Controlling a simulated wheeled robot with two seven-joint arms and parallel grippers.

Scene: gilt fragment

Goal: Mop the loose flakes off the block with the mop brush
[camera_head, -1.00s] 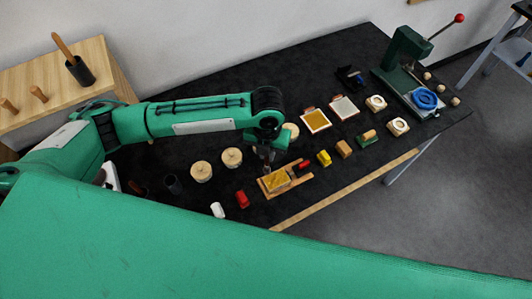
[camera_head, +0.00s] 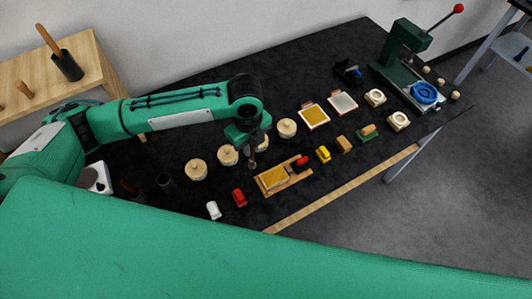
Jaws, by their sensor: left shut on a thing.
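The block (camera_head: 273,178) has a gold-coloured top and sits on a light wooden board at the middle of the dark table. Loose flakes are too small to make out. My left gripper (camera_head: 251,152) points down just behind and to the left of the block, above the table. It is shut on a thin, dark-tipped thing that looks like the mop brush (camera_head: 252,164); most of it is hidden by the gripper. The tip appears apart from the block. My right gripper is not in view.
Round lidded wooden pots (camera_head: 228,155) stand behind and left of the block. A red piece (camera_head: 239,198) and a white piece (camera_head: 213,210) lie front left. A yellow piece (camera_head: 323,154) and several small items lie right. A green lever press (camera_head: 406,55) stands far right.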

